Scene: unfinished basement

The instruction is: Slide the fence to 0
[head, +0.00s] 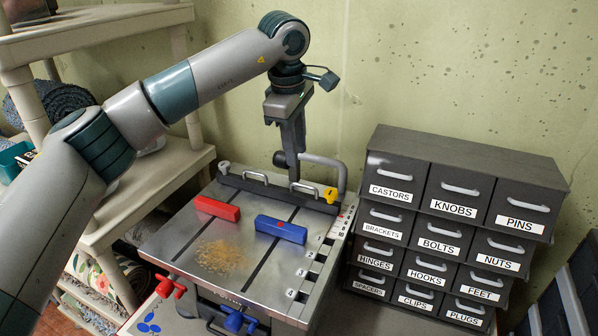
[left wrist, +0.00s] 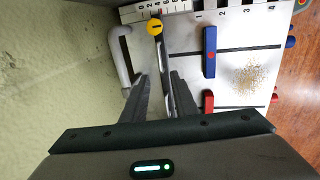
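The fence (head: 275,193) is a dark bar across the back of a grey metal table (head: 190,240), with two silver handles on it. A yellow marker (head: 330,195) sits at its right end, beside a small numbered scale (head: 344,222) on the table's right edge; the exact reading is too small to tell. My left gripper (head: 294,168) points down at the fence's middle, near the right silver handle. In the left wrist view its fingers (left wrist: 161,98) are apart, with the fence (left wrist: 163,58) running between them. Contact cannot be told. My right gripper is out of view.
A red block (head: 217,208) and a blue block (head: 281,229) lie before the fence, with sawdust (head: 222,256) nearby. A grey bent pipe (head: 341,172) stands behind the fence's right end. A labelled drawer cabinet (head: 450,215) stands right, shelves (head: 110,28) left, the wall behind.

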